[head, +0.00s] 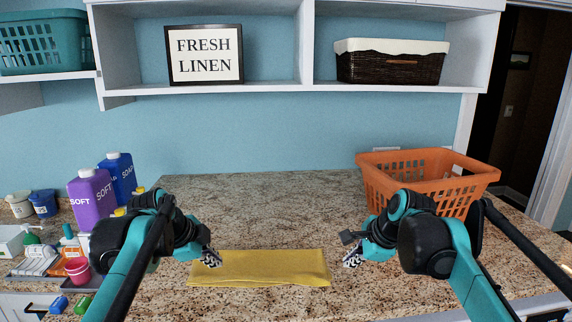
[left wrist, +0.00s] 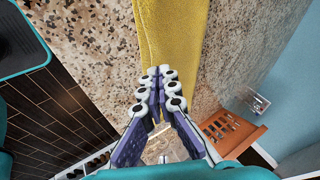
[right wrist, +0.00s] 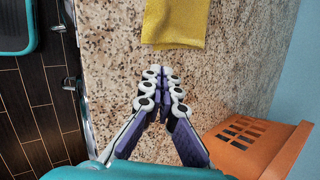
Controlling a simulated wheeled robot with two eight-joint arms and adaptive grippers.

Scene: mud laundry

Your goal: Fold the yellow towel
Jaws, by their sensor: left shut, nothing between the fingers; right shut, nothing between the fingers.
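The yellow towel (head: 260,269) lies on the granite counter in front of me as a long, narrow strip, wider from left to right than front to back. My left gripper (head: 212,261) is shut and empty, at the towel's left part. In the left wrist view its fingertips (left wrist: 160,74) are in front of the towel (left wrist: 172,35); I cannot tell whether they touch it. My right gripper (head: 352,259) is shut and empty, beyond the towel's right end. In the right wrist view bare counter lies between its fingertips (right wrist: 160,74) and the towel's end (right wrist: 176,25).
An orange laundry basket (head: 427,178) stands at the back right. A purple bottle (head: 92,198) and a blue bottle (head: 119,174) stand at the left, near a tray of small items (head: 45,266). The counter (head: 270,205) behind the towel is clear.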

